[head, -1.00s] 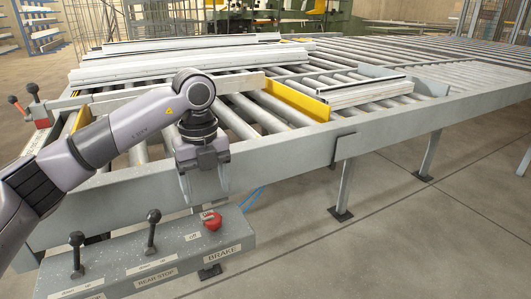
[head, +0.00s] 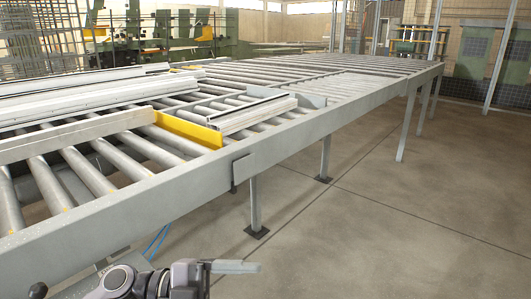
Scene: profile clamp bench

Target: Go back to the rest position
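My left gripper (head: 236,267) is low in the head view, at the bottom edge left of the middle. It lies level with its fingers pointing right, apart from the bench frame. I see the fingers side-on as one grey piece, so I cannot tell whether they are open or shut. Nothing shows in them. The rest of that arm is mostly cut off by the bottom edge. My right gripper is not in view.
The roller bench (head: 285,133) runs from the left to the far right. Long profiles (head: 75,92) lie on it, with a yellow plate (head: 188,128) nearby. A dark lever knob (head: 38,290) shows at the lower left. Open floor (head: 400,220) lies to the right.

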